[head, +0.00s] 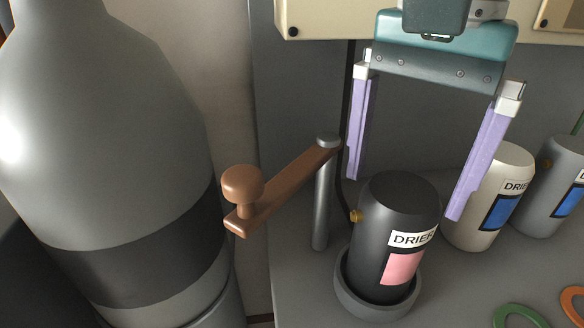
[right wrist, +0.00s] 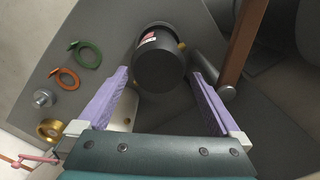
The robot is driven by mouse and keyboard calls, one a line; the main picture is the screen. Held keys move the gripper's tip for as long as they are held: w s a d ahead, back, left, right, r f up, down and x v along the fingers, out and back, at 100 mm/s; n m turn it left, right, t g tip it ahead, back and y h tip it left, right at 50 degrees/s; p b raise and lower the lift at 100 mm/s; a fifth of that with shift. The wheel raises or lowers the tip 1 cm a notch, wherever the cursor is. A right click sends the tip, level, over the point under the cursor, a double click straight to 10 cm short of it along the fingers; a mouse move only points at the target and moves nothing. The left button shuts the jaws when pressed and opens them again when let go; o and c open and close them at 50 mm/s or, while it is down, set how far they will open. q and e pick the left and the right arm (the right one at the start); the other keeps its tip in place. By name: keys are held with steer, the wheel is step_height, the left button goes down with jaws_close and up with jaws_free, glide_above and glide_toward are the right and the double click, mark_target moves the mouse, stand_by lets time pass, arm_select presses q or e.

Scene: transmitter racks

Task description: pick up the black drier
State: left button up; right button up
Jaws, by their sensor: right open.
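The black drier (head: 394,225) is an upright dark cylinder with a white "DRIER" label and a pink patch. It stands in a round grey holder (head: 352,300) on the grey surface. My right gripper (head: 405,198) is open, with its two purple fingers pointing down above and behind the drier, one towards each side of it. In the right wrist view the drier (right wrist: 160,72) shows beyond and between the open fingertips (right wrist: 160,73), not gripped. My left gripper is not in view.
A brown crank handle (head: 280,187) on a grey post (head: 322,200) stands just left of the drier. A white drier (head: 478,215) and a grey drier (head: 545,200) stand to the right. A large grey cylinder (head: 110,130) fills the left. Green (head: 520,317) and orange (head: 573,302) rings lie front right.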

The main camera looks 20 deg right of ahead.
mark_target(386, 244)
step_height(386, 244, down, 4)
steer(key=shift+s+r+b, duration=0.1)
steer(key=shift+r+b, duration=0.05)
steer(key=shift+b, duration=0.15)
steer(key=f, duration=0.2)
steer(key=f+b, duration=0.1)
steer(key=f, duration=0.2)
steer(key=shift+s+a+f, duration=0.15)
steer(key=shift+s+f, duration=0.05)
steer(key=c, duration=0.7)
steer(key=shift+r, duration=0.1)
jaws_close()
